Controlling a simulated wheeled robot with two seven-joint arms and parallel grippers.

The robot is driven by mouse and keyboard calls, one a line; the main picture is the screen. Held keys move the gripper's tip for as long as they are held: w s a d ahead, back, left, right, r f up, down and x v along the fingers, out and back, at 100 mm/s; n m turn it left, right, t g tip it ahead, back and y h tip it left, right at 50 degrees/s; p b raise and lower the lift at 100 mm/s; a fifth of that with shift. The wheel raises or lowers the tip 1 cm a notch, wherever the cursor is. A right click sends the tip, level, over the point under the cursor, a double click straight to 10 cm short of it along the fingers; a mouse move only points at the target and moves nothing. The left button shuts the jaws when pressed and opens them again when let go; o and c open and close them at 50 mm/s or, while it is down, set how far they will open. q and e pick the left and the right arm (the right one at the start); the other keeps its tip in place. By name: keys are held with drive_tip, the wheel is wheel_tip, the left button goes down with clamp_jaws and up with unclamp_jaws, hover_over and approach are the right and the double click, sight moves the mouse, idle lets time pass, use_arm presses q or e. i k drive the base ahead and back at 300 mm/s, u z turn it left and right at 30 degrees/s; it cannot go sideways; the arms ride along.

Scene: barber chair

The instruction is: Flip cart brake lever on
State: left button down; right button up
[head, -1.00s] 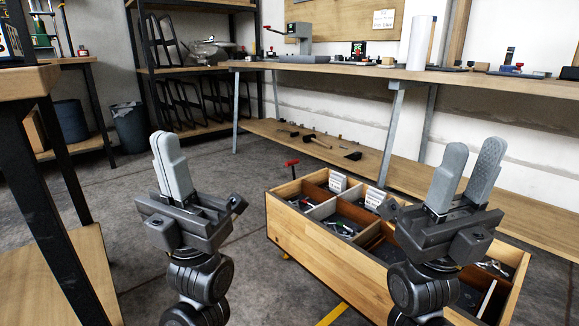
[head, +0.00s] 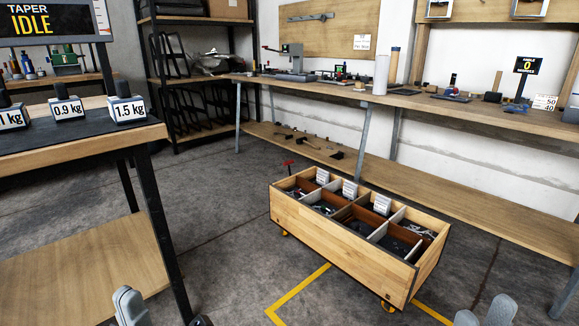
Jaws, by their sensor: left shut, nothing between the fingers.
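The cart (head: 345,248) is a low wooden box on yellow casters, standing on the floor at centre right. Its top is divided into compartments holding small parts and white labels. A small red-topped lever (head: 288,163) stands up at its far left corner; its lower part is hidden behind the box, so I cannot tell its setting. My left gripper (head: 129,303) shows at the bottom left edge, fingers together and empty, well apart from the cart. My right gripper (head: 484,312) shows only its fingertips at the bottom right, spread with a gap, apart from the cart.
A table (head: 85,148) with several labelled weights stands at left, close to my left arm. A long workbench (head: 420,100) with a lower shelf runs behind the cart. Yellow tape (head: 300,295) marks the floor. The floor left of the cart is clear.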

sight(288, 162)
drive_tip(key=u, duration=0.05)
drive_tip(key=i, duration=0.95)
drive_tip(key=z, duration=0.45)
drive_tip(key=i, duration=1.3)
drive_tip(key=z, duration=0.55)
